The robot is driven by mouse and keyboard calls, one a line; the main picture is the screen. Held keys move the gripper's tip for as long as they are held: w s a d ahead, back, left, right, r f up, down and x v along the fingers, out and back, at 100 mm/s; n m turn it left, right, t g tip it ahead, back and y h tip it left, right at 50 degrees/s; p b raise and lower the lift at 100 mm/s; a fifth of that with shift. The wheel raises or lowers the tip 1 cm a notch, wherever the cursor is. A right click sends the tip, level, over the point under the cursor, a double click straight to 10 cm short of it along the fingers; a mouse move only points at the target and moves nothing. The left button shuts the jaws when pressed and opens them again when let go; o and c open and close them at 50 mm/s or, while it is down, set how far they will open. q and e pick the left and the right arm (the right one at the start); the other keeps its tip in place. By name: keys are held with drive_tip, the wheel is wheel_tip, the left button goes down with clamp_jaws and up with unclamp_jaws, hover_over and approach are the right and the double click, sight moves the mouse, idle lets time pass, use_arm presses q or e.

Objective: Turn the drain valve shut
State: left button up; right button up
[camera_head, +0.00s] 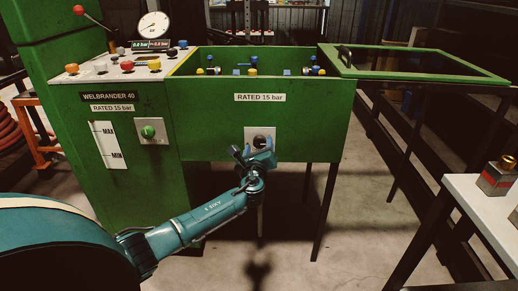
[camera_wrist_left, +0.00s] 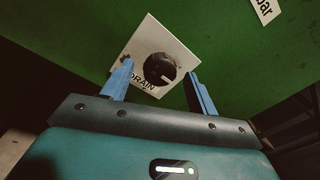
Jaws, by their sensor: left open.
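The drain valve is a black round knob (camera_head: 260,141) on a pale plate on the front of the green tank (camera_head: 310,135). In the left wrist view the knob (camera_wrist_left: 160,69) has a light pointer line, and the plate (camera_wrist_left: 148,38) reads DRAIN. My left gripper (camera_head: 252,154) is in front of the plate, at its lower part. In the left wrist view its two blue fingers (camera_wrist_left: 158,84) are apart, one on each side of the knob, with nothing between them that they touch. Whether the fingertips reach as far as the knob's depth is unclear. My right gripper is not in view.
A green knob (camera_head: 148,132) and a MAX/MIN level gauge (camera_head: 108,145) are on the cabinet at left. A control panel (camera_head: 130,66) with several buttons and a dial gauge (camera_head: 154,26) is above. A white table (camera_head: 490,205) stands at right. The floor between is clear.

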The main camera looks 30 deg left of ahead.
use_arm(q)
drive_tip(key=shift+x, duration=0.9)
drive_tip(key=shift+c, duration=0.2)
drive_tip(key=c, duration=0.9)
